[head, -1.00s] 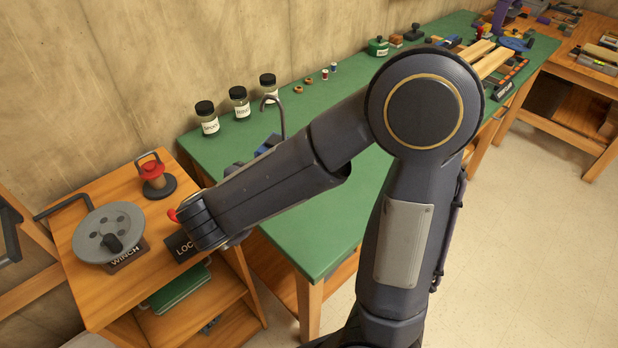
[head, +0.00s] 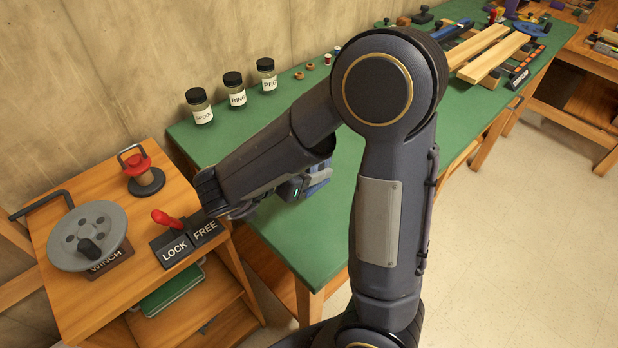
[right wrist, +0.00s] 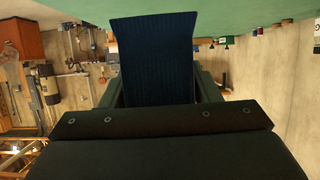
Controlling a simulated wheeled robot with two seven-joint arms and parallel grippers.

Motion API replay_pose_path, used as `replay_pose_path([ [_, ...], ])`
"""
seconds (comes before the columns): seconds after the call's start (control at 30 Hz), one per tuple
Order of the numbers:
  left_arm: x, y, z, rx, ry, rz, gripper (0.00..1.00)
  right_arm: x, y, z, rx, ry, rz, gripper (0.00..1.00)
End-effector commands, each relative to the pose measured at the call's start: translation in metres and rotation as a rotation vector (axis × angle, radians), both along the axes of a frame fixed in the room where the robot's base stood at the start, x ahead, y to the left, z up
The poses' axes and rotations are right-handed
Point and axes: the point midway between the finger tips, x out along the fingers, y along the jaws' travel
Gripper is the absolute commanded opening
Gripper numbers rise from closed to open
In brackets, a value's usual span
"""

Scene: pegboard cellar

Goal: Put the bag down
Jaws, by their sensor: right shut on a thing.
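A dark blue ribbed piece, which I take to be the bag (right wrist: 155,55), stands between the fingers of my right gripper (right wrist: 158,92) in the right wrist view. The right gripper is shut on it. In the head view a small blue part of the bag (head: 319,178) shows beneath my right forearm, above or on the green-topped bench (head: 300,240). The forearm hides the rest of it, so I cannot tell whether it touches the bench. My left gripper is not in view.
A wooden stand at the left bears a winch wheel (head: 88,236), a red-topped piece (head: 140,172) and a red lever (head: 168,220) at a LOCK/FREE plate. Three labelled jars (head: 234,90) line the wall side. Planks (head: 485,52) lie at the bench's far end. The bench's front part is clear.

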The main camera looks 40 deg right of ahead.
Motion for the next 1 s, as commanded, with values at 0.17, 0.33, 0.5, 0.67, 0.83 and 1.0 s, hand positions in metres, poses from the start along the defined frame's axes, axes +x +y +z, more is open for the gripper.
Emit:
replay_pose_path([
  [0.17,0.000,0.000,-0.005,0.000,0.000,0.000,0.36,0.010,-0.009,-0.016,-0.001,0.000,-0.001,0.24],
  [0.33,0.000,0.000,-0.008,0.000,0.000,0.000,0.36,0.016,-0.014,-0.026,-0.001,0.001,-0.001,0.24],
  [0.5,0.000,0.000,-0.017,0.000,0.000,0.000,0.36,0.017,-0.015,-0.053,-0.001,0.004,0.001,0.24],
  [0.67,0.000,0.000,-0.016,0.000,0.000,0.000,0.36,0.017,-0.015,-0.057,-0.001,0.000,0.001,0.24],
  [0.83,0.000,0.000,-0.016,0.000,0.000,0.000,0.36,0.017,-0.015,-0.057,-0.001,0.000,0.001,0.24],
  [1.0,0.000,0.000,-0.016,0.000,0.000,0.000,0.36,0.017,-0.015,-0.060,0.000,-0.001,0.001,0.64],
])
